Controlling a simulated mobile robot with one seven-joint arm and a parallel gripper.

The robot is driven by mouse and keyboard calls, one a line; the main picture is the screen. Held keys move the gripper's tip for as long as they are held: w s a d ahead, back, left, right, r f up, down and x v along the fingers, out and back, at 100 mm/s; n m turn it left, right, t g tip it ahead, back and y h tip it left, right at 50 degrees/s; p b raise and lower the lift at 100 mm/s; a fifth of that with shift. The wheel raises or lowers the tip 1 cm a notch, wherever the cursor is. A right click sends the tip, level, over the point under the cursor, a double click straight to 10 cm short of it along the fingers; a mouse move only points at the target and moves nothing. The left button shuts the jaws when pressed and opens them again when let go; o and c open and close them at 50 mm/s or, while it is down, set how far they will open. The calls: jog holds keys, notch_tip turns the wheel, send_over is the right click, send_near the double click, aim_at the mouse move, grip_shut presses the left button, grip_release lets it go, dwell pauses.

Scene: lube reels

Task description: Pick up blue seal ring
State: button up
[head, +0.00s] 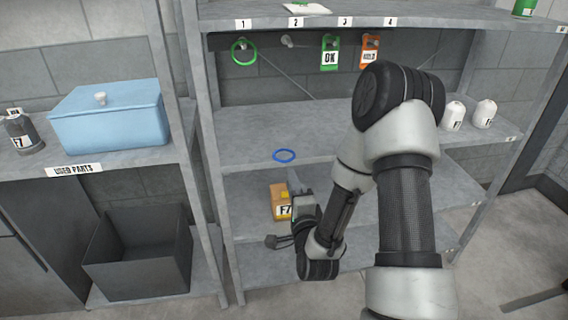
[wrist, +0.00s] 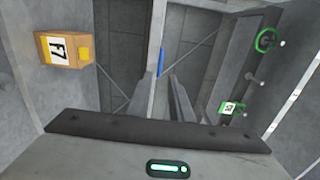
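The blue seal ring (head: 284,155) lies flat on the middle shelf, close to its front edge. In the wrist view it shows edge-on as a short blue strip (wrist: 161,62), just past the fingertips and roughly between them. My gripper (head: 294,175) is in front of the shelf unit, below the ring in the head picture, with its fingers pointing toward the shelf. In the wrist view its two grey fingers (wrist: 162,82) are apart with nothing between them. The gripper does not appear to touch the ring. My arm hides part of the shelves.
An orange F7 box (head: 280,203) stands on the lower shelf beside my gripper. Above, a green ring (head: 244,52) and green and orange tags (head: 330,53) hang on hooks. White containers (head: 484,114) stand at right. The middle shelf (head: 255,125) around the ring is clear.

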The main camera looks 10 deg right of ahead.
aim_at(286, 162)
jog(key=w, duration=0.7)
jog(key=shift+w, duration=0.55)
jog(key=shift+c, duration=0.2)
grip_shut()
jog(key=shift+r+p, duration=0.55)
jog(key=shift+r, duration=0.8)
jog(key=shift+f, duration=0.15)
jog(key=s+r+p, duration=0.2)
jog(key=s+p, duration=0.2)
jog(key=s, duration=0.3)
jog(key=s+r+p, duration=0.3)
jog(key=s+p, duration=0.2)
jog(key=s, duration=0.2)
